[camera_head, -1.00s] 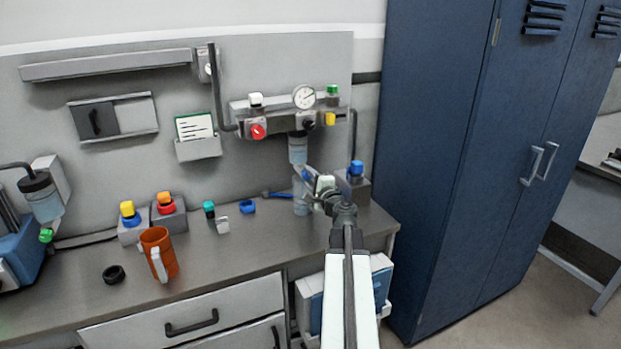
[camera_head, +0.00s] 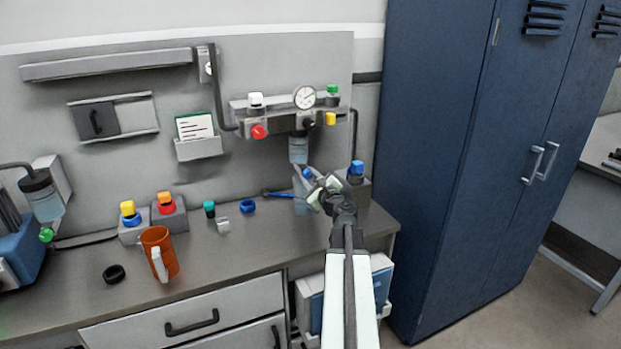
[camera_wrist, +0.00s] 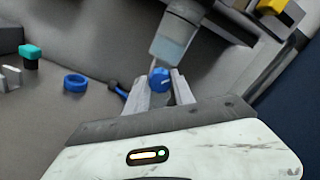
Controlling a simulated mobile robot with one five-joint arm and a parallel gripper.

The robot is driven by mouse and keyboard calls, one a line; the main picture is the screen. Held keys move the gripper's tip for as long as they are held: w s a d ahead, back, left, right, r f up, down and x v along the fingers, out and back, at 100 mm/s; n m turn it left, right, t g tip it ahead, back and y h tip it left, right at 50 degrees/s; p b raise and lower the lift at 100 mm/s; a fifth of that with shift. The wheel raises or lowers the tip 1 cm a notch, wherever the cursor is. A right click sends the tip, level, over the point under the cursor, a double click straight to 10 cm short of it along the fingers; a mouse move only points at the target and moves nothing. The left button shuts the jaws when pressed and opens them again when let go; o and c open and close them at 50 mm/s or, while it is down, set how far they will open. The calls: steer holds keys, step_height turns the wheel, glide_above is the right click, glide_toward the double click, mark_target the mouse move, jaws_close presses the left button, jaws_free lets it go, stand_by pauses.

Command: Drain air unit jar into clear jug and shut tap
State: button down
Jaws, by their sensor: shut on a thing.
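The air unit jar (camera_head: 299,150) hangs clear with pale blue liquid under the regulator on the back panel. It also shows in the wrist view (camera_wrist: 172,42). The blue tap (camera_wrist: 159,79) sits at the jar's lower end, between my fingertips. My gripper (camera_wrist: 162,88) is shut on this tap; in the head view my gripper (camera_head: 312,182) is just below the jar. The clear jug (camera_head: 301,206) stands on the bench under the jar, partly hidden by my gripper. I cannot tell its liquid level or whether liquid is flowing.
An orange mug (camera_head: 160,253) and a black ring (camera_head: 114,274) are on the left of the bench. A blue ring (camera_head: 248,206) and small capped parts lie mid-bench. A blue-knobbed grey block (camera_head: 356,178) stands close right of my gripper. A blue locker (camera_head: 440,150) bounds the right.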

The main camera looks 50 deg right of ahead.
stand_by(0.4)
steer(key=c, duration=1.3)
jaws_free()
steer(key=shift+c, duration=0.2)
